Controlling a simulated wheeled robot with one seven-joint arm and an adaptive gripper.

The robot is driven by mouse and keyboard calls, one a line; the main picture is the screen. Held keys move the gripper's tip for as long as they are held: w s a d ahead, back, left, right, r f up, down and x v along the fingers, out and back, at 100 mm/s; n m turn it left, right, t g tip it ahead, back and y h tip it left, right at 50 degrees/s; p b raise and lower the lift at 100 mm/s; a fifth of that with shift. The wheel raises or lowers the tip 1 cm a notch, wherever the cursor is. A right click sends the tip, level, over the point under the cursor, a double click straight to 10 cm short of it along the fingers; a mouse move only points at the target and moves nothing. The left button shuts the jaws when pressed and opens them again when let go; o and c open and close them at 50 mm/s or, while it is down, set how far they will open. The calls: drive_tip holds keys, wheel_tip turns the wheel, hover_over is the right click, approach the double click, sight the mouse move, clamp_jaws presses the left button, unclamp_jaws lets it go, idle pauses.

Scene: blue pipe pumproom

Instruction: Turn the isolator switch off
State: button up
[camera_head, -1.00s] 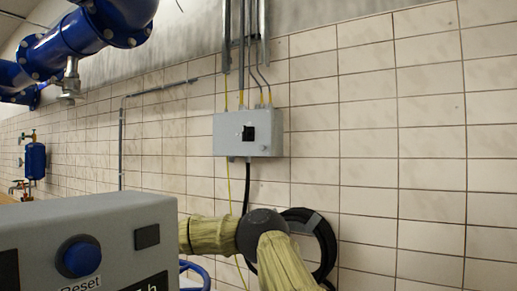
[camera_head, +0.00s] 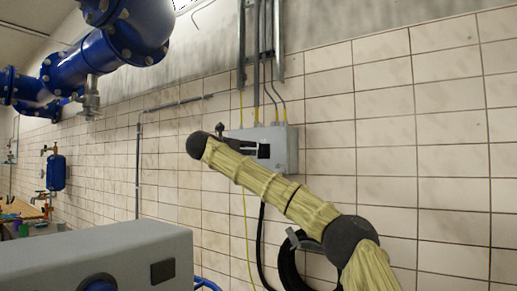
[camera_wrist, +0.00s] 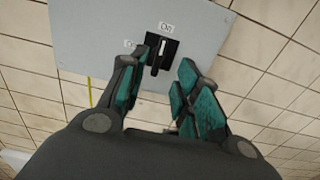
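The isolator switch box (camera_head: 281,140) is a grey box on the tiled wall in the head view, partly hidden behind my arm. In the wrist view its light face (camera_wrist: 100,35) fills the top. The black switch handle (camera_wrist: 161,52) sits on that face, with small labels above it and to its left. My gripper (camera_wrist: 162,75) is open, its teal-padded fingers on either side of the switch handle in that view. The left finger overlaps the edge of the black switch; I cannot tell whether it touches. In the head view my gripper (camera_head: 245,148) is small and dark in front of the box.
Conduits (camera_head: 258,60) run up the wall from the box. A coiled black hose (camera_head: 295,265) hangs below it. A grey console (camera_head: 90,262) stands at the lower left. Large blue pipes (camera_head: 95,50) cross the upper left. The wall to the right is clear.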

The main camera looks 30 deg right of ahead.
sight(258, 149)
drive_tip(key=p+x, duration=0.2)
drive_tip(key=x, duration=0.5)
drive_tip(key=shift+w+d+p, duration=0.1)
drive_tip(key=shift+d+p, duration=0.25)
drive_tip(key=shift+d, duration=0.05)
